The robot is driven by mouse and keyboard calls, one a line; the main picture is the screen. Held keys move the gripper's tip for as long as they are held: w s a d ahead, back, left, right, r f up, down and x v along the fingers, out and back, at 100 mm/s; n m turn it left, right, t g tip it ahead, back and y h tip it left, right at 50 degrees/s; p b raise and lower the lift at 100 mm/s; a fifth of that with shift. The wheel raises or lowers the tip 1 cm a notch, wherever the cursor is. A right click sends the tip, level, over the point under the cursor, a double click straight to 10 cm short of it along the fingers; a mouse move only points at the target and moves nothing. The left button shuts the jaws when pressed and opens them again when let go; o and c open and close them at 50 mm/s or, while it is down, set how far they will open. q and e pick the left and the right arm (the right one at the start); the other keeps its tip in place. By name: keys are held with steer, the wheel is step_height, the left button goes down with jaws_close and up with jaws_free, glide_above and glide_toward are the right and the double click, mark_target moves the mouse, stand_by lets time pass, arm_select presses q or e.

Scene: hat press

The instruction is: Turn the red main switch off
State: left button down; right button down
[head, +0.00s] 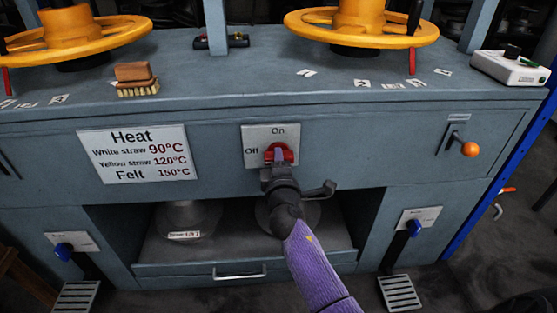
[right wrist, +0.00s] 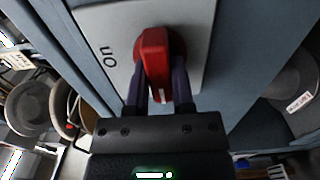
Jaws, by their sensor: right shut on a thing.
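The red main switch (head: 280,150) sits on a white plate (head: 258,134) on the press front, with "On" above it and "Off" to its left. In the right wrist view the red handle (right wrist: 155,55) stands between my two dark fingers, and the "On" label shows to its left. My right gripper (head: 279,161) is shut on the handle, and its fingers hide part of the knob in the head view. I cannot clearly tell which label the handle points to. My left gripper is not in view.
A heat sign (head: 138,154) is left of the switch. An orange-knobbed lever (head: 469,149) is to the right. Below is an open recess with a handled drawer front (head: 200,271). Yellow handwheels (head: 361,27), a brush (head: 137,80) and a white box (head: 509,67) are on top.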

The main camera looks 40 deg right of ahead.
steer(key=c, duration=0.6)
jaws_free()
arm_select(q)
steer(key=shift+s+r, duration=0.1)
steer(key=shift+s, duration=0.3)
arm_select(e)
steer(key=shift+o, duration=0.6)
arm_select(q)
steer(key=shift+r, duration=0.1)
arm_select(e)
steer(key=shift+s+a, duration=0.1)
arm_select(q)
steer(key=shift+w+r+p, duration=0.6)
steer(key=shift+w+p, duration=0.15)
steer(key=shift+p, duration=0.2)
arm_select(e)
steer(key=v, duration=0.9)
steer(key=shift+s, duration=0.35)
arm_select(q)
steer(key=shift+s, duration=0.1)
arm_select(e)
steer(key=shift+a, duration=0.1)
